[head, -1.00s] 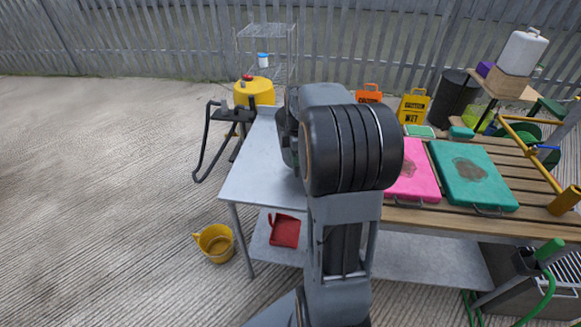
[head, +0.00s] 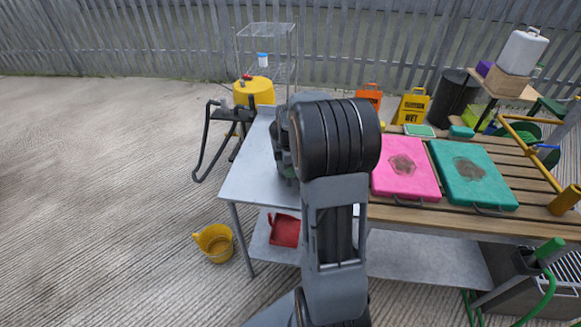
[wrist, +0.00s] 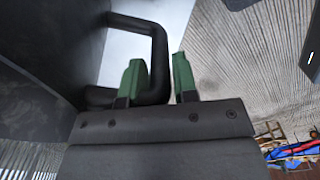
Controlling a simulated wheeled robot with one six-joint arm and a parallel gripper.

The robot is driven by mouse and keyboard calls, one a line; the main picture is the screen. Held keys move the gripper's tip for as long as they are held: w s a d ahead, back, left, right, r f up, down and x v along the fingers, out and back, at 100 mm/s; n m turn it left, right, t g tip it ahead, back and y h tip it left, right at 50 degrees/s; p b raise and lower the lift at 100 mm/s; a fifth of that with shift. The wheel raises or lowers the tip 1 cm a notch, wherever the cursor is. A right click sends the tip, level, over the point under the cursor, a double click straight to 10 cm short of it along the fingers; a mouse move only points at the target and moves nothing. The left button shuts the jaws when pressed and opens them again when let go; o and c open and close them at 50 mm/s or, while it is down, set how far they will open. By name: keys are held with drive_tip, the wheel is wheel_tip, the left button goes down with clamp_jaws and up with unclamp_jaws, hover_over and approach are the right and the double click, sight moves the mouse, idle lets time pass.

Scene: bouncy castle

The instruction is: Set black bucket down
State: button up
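The black bucket (wrist: 32,120) fills the left side of the wrist view as a large dark wall, very close to the camera. A dark looped handle (wrist: 159,55) stands out from it. My gripper (wrist: 158,80) has two green fingers, one on each side of the handle bar. A thin light gap shows by the right finger, so I cannot tell whether they grip it. The bucket's base is hidden, so its contact below is unclear. In the head view my arm covers the gripper, and I cannot make out the bucket.
A grey metal table (head: 248,165) stands in front, its left part bare. A pink board (head: 405,180) and a teal board (head: 472,178) lie on the wooden slatted top to the right. A yellow bucket (head: 215,243) stands on the ground, left of the table. A red dustpan (head: 285,231) is on the lower shelf.

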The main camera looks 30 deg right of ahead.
drive_tip(key=o, duration=0.3)
wheel_tip(320, 180, up, 11)
drive_tip(key=shift+d+p, duration=0.1)
drive_tip(key=shift+p, duration=0.35)
drive_tip(key=shift+s+r, duration=0.1)
drive_tip(key=shift+r, duration=0.25)
drive_tip(key=s+a+f+m+t, duration=0.1)
drive_tip(key=s+a+m, duration=0.3)
drive_tip(key=a, duration=0.2)
drive_tip(key=s+a+f+m+t, duration=0.1)
drive_tip(key=s+a+m, duration=0.4)
drive_tip(key=a, duration=0.1)
drive_tip(key=s+a+f+m+t, duration=0.1)
drive_tip(key=s+a+f+m, duration=0.1)
drive_tip(key=s+a+m, duration=0.2)
drive_tip(key=shift+s+a, duration=0.25)
drive_tip(key=shift+a, duration=0.35)
drive_tip(key=shift+s+a, duration=0.25)
drive_tip(key=shift+a, duration=0.3)
